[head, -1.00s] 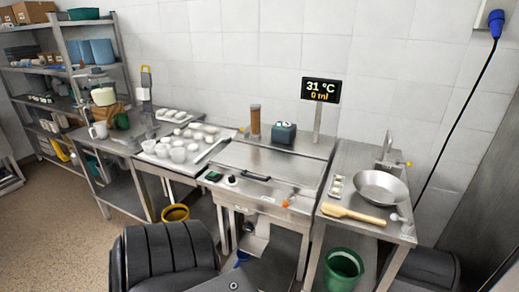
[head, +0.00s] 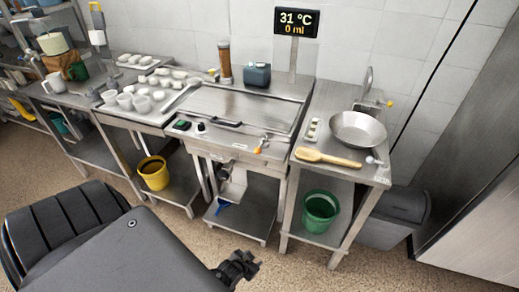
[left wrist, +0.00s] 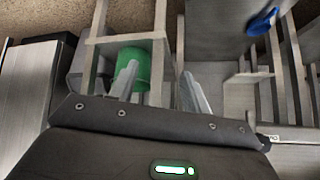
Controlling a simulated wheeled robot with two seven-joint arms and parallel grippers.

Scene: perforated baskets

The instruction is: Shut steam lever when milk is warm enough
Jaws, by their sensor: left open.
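A small lever with an orange end (head: 262,143) sits on the front of the steel unit; I cannot tell for sure that it is the steam lever. A black display (head: 297,22) on a post behind the unit reads 31 °C and 0 ml. I cannot make out any milk. My left gripper (head: 237,268) is in front of and below the counters, well apart from the lever. In the left wrist view its two pale fingers (left wrist: 160,86) are spread and empty. My right gripper is not in view.
A steel bowl (head: 357,129) and a wooden paddle (head: 328,158) are on the right counter, above a green bucket (head: 320,208). A yellow bucket (head: 154,174) is below. A grey bin (head: 394,218) stands at right. Floor before the counters is free.

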